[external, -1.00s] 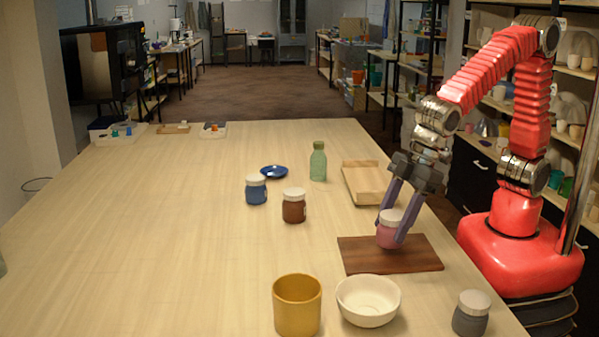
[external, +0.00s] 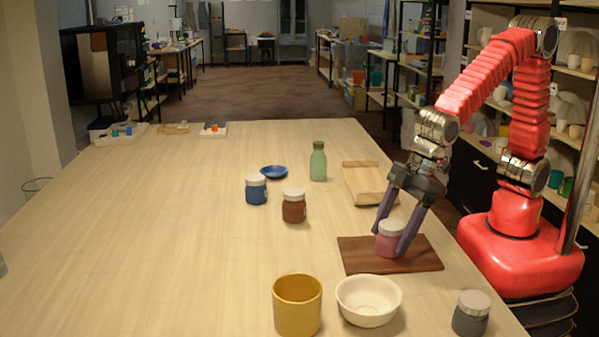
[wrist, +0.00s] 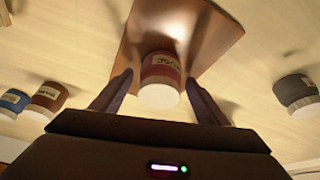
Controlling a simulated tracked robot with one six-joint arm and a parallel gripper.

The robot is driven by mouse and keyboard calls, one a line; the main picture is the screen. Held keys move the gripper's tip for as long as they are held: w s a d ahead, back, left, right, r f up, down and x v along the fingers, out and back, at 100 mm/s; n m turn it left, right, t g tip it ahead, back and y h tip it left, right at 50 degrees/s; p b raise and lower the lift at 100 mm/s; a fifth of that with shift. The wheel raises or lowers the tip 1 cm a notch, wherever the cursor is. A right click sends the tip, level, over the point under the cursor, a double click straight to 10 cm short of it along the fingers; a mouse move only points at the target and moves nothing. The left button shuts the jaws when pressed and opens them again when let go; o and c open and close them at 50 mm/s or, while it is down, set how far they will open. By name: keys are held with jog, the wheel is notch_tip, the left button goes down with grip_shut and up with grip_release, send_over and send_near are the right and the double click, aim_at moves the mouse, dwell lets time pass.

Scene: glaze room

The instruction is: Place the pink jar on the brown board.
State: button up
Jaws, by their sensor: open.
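The pink jar (external: 389,241) with a white lid stands upright on the brown board (external: 358,262). In the wrist view the jar (wrist: 160,70) is between the two fingers, with the board (wrist: 205,25) under it. My gripper (external: 390,238) is open around the jar, a finger on each side. In the wrist view my gripper (wrist: 160,82) shows gaps between both fingers and the jar.
A white bowl (external: 368,300), a yellow cup (external: 297,305) and a grey jar (external: 471,314) stand in front of the board. A brown jar (external: 294,207), a blue jar (external: 256,190), a green bottle (external: 318,162) and a wooden tray (external: 369,182) are behind it. The table's left side is clear.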

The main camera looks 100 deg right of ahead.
jog(key=shift+r, duration=0.15)
jog(key=v, duration=1.2)
dwell(0.6)
jog(key=s+d+m, duration=0.1)
jog(key=s+d, duration=0.6)
jog(key=d, duration=0.3)
jog(key=s+d+f+m+t+h, duration=0.1)
jog(key=s+d+m, duration=0.1)
jog(key=s+d, duration=0.6)
jog(key=shift+s+d+f+m, duration=0.25)
jog(key=shift+d+f+m, duration=0.05)
jog(key=shift+d, duration=0.7)
